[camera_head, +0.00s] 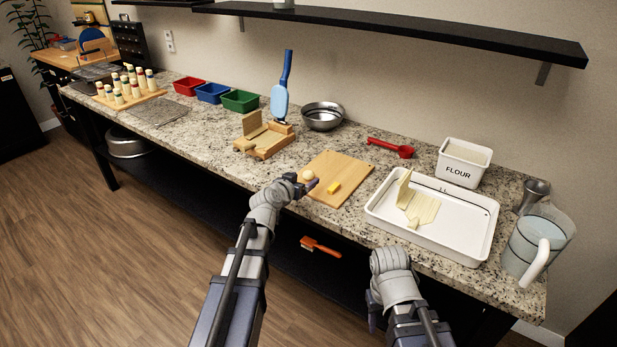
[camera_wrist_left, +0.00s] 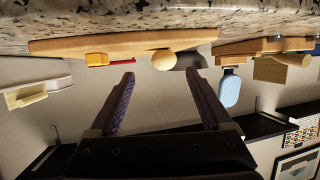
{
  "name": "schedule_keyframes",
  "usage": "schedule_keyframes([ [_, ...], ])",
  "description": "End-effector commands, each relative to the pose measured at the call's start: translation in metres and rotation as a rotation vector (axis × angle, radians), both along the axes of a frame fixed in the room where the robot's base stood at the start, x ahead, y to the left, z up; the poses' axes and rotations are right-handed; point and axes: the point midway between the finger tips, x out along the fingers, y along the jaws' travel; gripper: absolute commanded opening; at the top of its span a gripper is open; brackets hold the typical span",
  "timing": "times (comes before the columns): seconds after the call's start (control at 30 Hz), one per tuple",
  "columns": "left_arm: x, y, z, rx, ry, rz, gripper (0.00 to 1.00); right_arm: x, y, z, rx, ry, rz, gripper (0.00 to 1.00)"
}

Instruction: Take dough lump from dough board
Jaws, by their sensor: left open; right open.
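The dough lump (camera_head: 308,175) is a small pale ball on the wooden dough board (camera_head: 345,171), near its left side. A yellow block (camera_head: 334,187) lies on the board to its right. My left gripper (camera_head: 309,187) is open and empty at the board's front left edge, just short of the lump. In the left wrist view, which is upside down, the lump (camera_wrist_left: 163,61) shows beyond and between the two spread fingertips (camera_wrist_left: 160,76), apart from them. My right gripper (camera_head: 374,316) is open, low in front of the counter; its fingers are mostly hidden by the wrist.
A wooden press (camera_head: 264,140) stands left of the board. A white tray (camera_head: 470,217) with pale dough pieces lies to the right. A metal bowl (camera_head: 322,116), red scoop (camera_head: 392,148) and flour tub (camera_head: 463,162) stand behind. A pitcher (camera_head: 537,246) stands at the right end.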

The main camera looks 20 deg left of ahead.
Motion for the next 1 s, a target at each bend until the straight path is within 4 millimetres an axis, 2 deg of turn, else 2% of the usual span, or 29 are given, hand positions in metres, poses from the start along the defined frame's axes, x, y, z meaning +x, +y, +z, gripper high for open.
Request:
schedule_keyframes([
  [0.33,0.044,0.001,-0.019,0.002,0.0,-0.002,0.82,0.0,0.0,-0.019,0.0,0.0,0.0,0.5],
  [0.6,0.046,0.0,-0.019,0.001,0.0,0.0,0.82,0.0,0.0,-0.019,0.0,0.0,0.0,0.5],
  [1.0,0.046,0.0,-0.019,0.0,0.0,0.0,0.39,0.0,0.0,-0.019,0.0,0.0,0.0,0.5],
])
